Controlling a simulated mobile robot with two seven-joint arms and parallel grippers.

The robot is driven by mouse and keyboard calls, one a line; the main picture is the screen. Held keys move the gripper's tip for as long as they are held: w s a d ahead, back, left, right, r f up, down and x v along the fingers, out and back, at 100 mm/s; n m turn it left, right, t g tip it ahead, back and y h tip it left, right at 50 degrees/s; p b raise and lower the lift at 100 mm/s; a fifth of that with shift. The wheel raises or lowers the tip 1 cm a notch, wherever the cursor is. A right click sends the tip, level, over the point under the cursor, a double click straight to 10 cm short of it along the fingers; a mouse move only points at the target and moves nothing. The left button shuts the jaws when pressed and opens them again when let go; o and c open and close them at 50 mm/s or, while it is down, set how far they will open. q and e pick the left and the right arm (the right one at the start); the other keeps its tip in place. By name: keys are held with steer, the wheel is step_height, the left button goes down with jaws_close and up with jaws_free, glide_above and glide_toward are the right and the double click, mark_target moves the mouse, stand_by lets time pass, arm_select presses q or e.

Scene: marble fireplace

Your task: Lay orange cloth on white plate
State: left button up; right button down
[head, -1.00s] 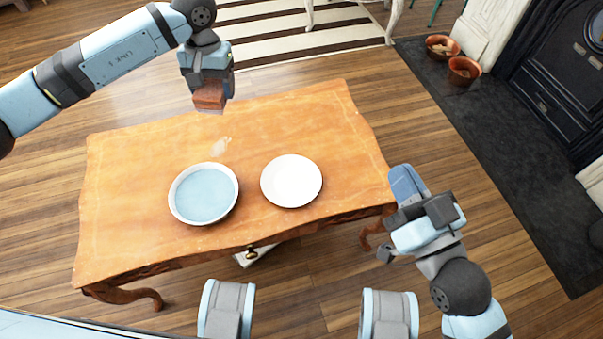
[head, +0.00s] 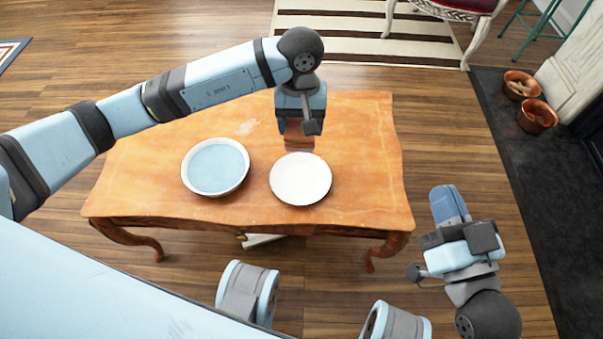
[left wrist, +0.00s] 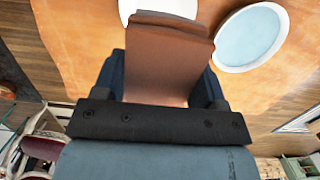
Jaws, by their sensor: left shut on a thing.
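The white plate (head: 300,179) lies on the right part of the wooden table's front half; part of it also shows at the top of the left wrist view (left wrist: 158,8). My left gripper (head: 299,136) is shut on the orange cloth (head: 298,142), which looks brownish orange and hangs at the far edge of the plate in the head view. The cloth fills the middle of the left wrist view (left wrist: 165,62). Whether it touches the plate I cannot tell. My right gripper (head: 449,205) is off the table's right side, away from the plate; its finger gap is not clear.
A white-rimmed dish with a pale blue inside (head: 216,167) stands left of the plate on the wooden table (head: 150,185). A pale mark (head: 248,127) lies behind it. Copper pots (head: 537,116) stand on dark flooring at the right. The table's left part is clear.

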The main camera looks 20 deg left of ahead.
arm_select(q)
steer(key=b, duration=0.4)
glide_above(300, 181)
steer(key=f, duration=1.4)
steer(key=shift+w+f, duration=0.2)
steer(key=shift+f, duration=0.2)
step_height(300, 181, down, 3)
steer(key=shift+r+b, duration=0.2)
steer(key=shift+b, duration=0.35)
steer(key=shift+f, duration=0.4)
steer(key=shift+r, duration=0.1)
arm_select(e)
step_height(300, 181, down, 7)
steer(key=n+g, duration=0.1)
steer(key=g, duration=0.2)
steer(key=shift+w+a+f, duration=0.2)
steer(key=shift+w+a, duration=0.05)
arm_select(q)
steer(key=shift+f+b, duration=0.4)
steer(key=shift+f, duration=0.05)
steer(key=o, duration=0.9)
arm_select(e)
steer(key=shift+w+d+r+n, duration=0.15)
steer(key=shift+w+n, duration=0.1)
steer(key=shift+n, duration=0.05)
arm_select(q)
steer(key=shift+r, duration=0.1)
